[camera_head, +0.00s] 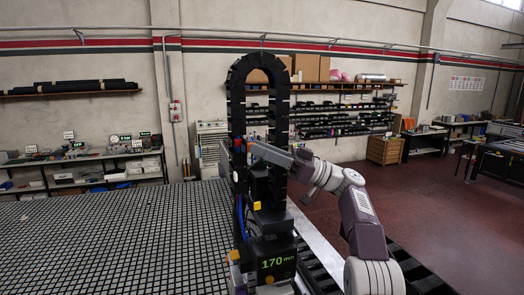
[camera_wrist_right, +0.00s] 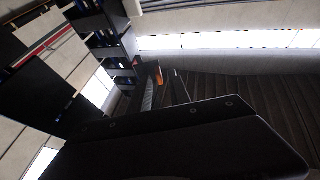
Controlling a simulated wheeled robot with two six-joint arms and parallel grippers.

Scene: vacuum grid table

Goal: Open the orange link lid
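A black cable chain (camera_head: 236,100) rises from the table in a tall arch and comes back down. Contact cannot be told. My left gripper is not in view.
The dark vacuum grid table (camera_head: 110,240) fills the lower left and is clear. A black machine unit with a green "170" display (camera_head: 278,262) stands below the arch. A wall shelf with black rolls (camera_head: 70,88) and workbenches (camera_head: 100,165) are far back.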

